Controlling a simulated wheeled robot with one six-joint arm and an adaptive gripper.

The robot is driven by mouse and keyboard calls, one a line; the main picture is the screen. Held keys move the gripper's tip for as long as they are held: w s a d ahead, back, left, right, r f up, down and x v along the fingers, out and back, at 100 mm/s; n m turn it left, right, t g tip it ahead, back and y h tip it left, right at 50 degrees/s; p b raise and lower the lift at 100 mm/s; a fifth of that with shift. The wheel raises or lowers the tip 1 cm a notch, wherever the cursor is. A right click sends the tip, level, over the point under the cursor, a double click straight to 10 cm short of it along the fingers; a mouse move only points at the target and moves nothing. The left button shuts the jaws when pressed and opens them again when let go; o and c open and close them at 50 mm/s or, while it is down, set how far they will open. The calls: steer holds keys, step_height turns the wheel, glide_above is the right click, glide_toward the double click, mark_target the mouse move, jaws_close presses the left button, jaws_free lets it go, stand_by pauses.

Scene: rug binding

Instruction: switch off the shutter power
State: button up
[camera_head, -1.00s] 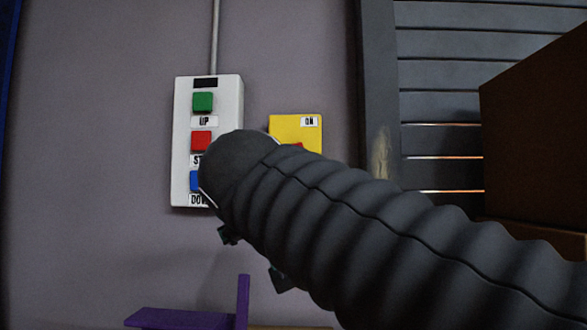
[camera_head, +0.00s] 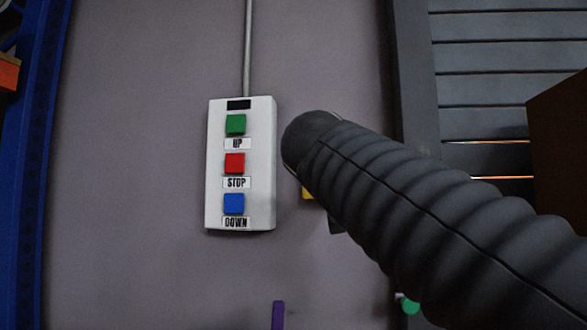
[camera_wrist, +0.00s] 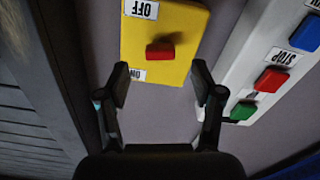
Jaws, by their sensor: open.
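The yellow switch box (camera_wrist: 185,30) is on the wall in the wrist view, which shows it upside down. It has an ON label (camera_wrist: 132,74) at its near edge, an OFF label (camera_wrist: 141,9) farther off, and a red lever (camera_wrist: 160,51) between, somewhat closer to ON. My gripper (camera_wrist: 162,88) is open and empty, its fingers either side of the lever's line but short of it. In the head view only a sliver of the yellow box (camera_head: 307,193) shows past my arm, which hides most of my gripper.
A white panel (camera_head: 215,165) with green UP, red STOP and blue DOWN buttons is on the wall beside the yellow box; it also shows in the wrist view (camera_wrist: 245,60). Grey shutter slats (camera_head: 490,90) and a brown box (camera_head: 560,150) are at right. A blue upright (camera_head: 35,150) is at left.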

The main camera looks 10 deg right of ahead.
steer(key=p+x, duration=0.1)
steer(key=x, duration=0.5)
steer(key=shift+w, duration=0.25)
